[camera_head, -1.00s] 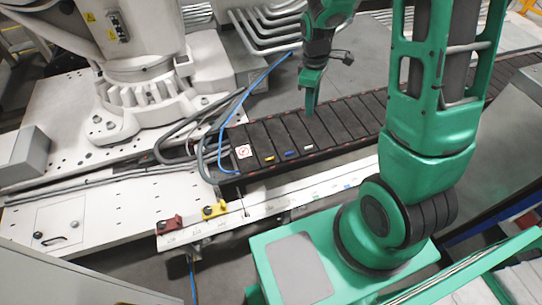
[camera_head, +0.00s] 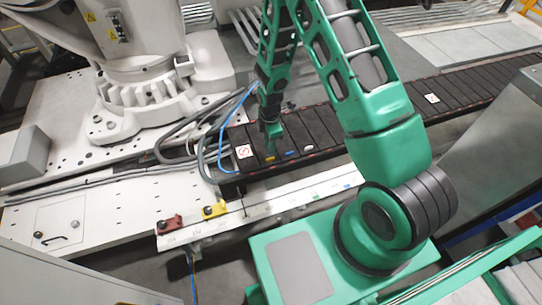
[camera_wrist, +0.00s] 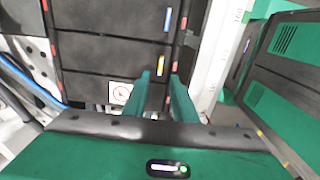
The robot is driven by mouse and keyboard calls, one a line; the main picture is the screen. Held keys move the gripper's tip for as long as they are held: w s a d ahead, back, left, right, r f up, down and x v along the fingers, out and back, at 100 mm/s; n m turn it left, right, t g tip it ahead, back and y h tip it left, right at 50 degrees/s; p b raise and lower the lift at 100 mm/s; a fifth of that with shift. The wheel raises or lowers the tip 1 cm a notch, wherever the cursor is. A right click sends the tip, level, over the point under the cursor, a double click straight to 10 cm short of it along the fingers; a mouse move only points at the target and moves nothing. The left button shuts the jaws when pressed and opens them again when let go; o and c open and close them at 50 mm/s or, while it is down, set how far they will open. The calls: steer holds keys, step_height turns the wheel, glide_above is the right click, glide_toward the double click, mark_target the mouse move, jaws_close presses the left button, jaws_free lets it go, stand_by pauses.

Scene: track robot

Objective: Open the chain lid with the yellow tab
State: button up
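The chain lid with the yellow tab (camera_head: 269,158) is one of several dark panels on the black chain, close to its left end. In the wrist view the yellow tab (camera_wrist: 161,62) appears between my fingers, near their tips. My gripper (camera_head: 272,143) is over this lid in the head view, pointing down. In the wrist view my gripper (camera_wrist: 161,78) has its two green fingers apart with a gap between them. The lid looks flat and closed. I cannot tell whether the fingers touch the tab.
A blue tab (camera_head: 291,153) marks the neighbouring lid; it also shows in the wrist view (camera_wrist: 168,19). A white sign with a red mark (camera_head: 244,151) is on the end panel. A white rail (camera_head: 270,204) runs in front. Hoses (camera_head: 205,140) lie left of the chain.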

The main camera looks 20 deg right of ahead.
mark_target(270, 158)
step_height(270, 158, down, 8)
steer(key=shift+r, duration=0.1)
stand_by(0.4)
jaws_close()
steer(key=shift+w, duration=0.15)
stand_by(1.1)
